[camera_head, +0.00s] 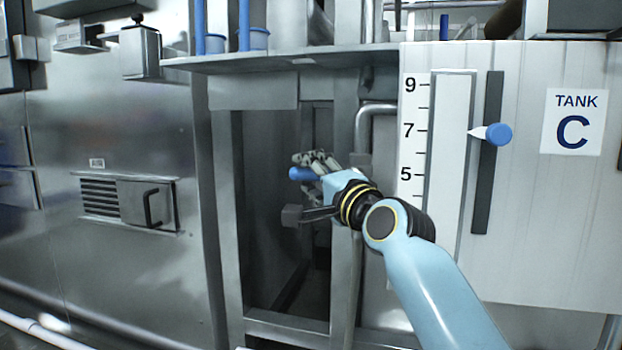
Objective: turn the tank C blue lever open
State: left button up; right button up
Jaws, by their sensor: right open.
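The blue lever (302,174) shows as a short blue handle at the left of my right gripper, in front of the dark opening below the steel shelf. My right gripper (314,163) is open, with its fingers at the lever and overlapping it in the picture. I cannot tell whether they touch it. The hand hides the lever's right end. The tank C panel (540,220) is at the right, with a "TANK C" label (573,122). My left gripper is out of view.
A level scale with a blue-knobbed pointer (497,134) is on the panel, near 7. A dark block (292,215) with a rod sits just below the hand. A steel shelf edge (300,61) runs above. A vented steel cabinet (110,230) stands at the left.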

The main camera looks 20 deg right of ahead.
grip_shut()
dwell(0.3)
dwell(0.3)
